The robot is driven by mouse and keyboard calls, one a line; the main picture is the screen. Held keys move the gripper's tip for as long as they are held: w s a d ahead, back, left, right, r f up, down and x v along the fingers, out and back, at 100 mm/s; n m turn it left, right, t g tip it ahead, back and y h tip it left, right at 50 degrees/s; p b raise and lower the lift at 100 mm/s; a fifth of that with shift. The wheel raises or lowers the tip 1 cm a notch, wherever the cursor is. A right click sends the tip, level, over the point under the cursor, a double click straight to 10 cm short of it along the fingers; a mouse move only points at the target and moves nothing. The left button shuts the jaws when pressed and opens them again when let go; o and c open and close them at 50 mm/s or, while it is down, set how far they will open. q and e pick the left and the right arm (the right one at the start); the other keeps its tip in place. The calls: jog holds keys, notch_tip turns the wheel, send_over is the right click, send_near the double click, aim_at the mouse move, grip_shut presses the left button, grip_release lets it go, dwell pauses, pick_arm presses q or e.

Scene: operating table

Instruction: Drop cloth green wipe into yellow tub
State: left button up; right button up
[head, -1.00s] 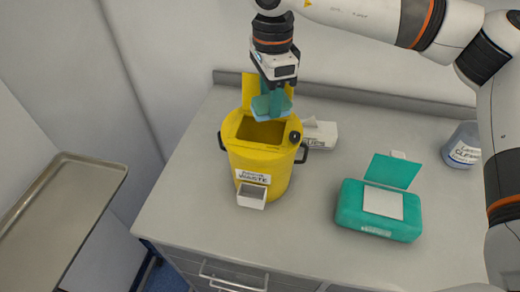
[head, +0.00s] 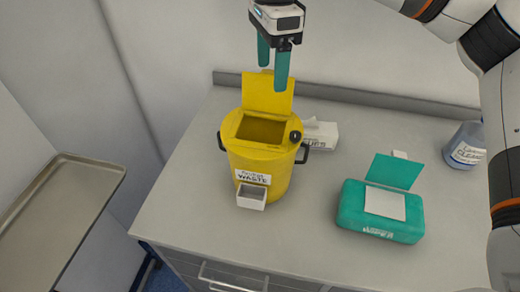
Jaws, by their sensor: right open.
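The yellow tub (head: 258,172) stands upright on the counter with its lid flap raised at the back and its square opening uncovered. It bears a waste label. My right gripper (head: 272,85) is open and empty above and behind the tub, with its two teal fingers apart and pointing down. The green wipe is not visible now; the inside of the tub shows only as dark yellow, and I cannot see its bottom. My left gripper is not in view.
A teal wipes box (head: 380,222) with its lid open sits on the counter (head: 310,222) at the right. A white tissue box (head: 322,136) stands behind the tub. A labelled container (head: 465,146) is at the far right. A metal tray (head: 60,205) is at the left.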

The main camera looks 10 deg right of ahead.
notch_tip(320, 180, up, 5)
jog(key=shift+r, duration=0.2)
dwell(0.5)
